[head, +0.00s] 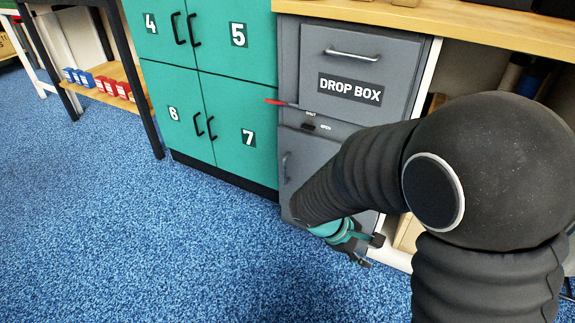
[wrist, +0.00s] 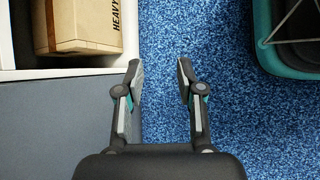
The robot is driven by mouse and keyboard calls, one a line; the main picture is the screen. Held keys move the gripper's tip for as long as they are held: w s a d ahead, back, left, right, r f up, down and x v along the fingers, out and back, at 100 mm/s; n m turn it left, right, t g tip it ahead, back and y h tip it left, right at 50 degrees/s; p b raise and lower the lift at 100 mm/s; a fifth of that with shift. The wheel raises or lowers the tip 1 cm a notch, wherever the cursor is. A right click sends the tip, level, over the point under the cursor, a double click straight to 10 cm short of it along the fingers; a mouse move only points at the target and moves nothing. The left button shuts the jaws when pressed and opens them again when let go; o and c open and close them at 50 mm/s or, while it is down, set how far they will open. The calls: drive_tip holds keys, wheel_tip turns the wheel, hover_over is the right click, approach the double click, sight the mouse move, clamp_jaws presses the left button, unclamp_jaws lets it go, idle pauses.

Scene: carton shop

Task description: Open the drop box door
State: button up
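The grey drop box (head: 352,60) stands right of the teal lockers, with a "DROP BOX" label and a silver handle (head: 351,54) on its upper drawer front. Below the label is a strip with a red-tipped lever (head: 277,102) and small "SHUT" and "OPEN" marks. The lower grey door (head: 297,150) appears closed, with a dark vertical handle (head: 286,167) at its left; my arm covers its right part. My gripper (head: 365,252) is low in front of the drop box. In the wrist view my gripper (wrist: 158,75) is open and empty, with floor between its fingers.
Teal lockers (head: 180,105) numbered 4 to 7 stand to the left. A wooden counter (head: 450,22) runs above. A box marked "HEAVY" (wrist: 85,25) sits on a white shelf (wrist: 60,73). Blue carpet (head: 150,240) is clear at the front left.

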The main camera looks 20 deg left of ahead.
drive_tip(key=w+a+f+n+t, duration=0.4)
drive_tip(key=w+a+f+n, duration=0.1)
drive_tip(key=a+f+n, duration=0.15)
drive_tip(key=n+t+y+b, duration=0.1)
drive_tip(key=n+t+y, duration=0.85)
drive_tip(key=n, duration=0.55)
approach(284, 166)
drive_tip(key=shift+t, duration=0.45)
drive_tip(key=w, duration=0.3)
drive_tip(key=w+a, duration=0.1)
drive_tip(key=w, duration=0.6)
drive_tip(key=shift+w+a+f, duration=0.15)
drive_tip(key=shift+w+f, duration=0.1)
drive_tip(key=shift+f, duration=0.1)
clamp_jaws()
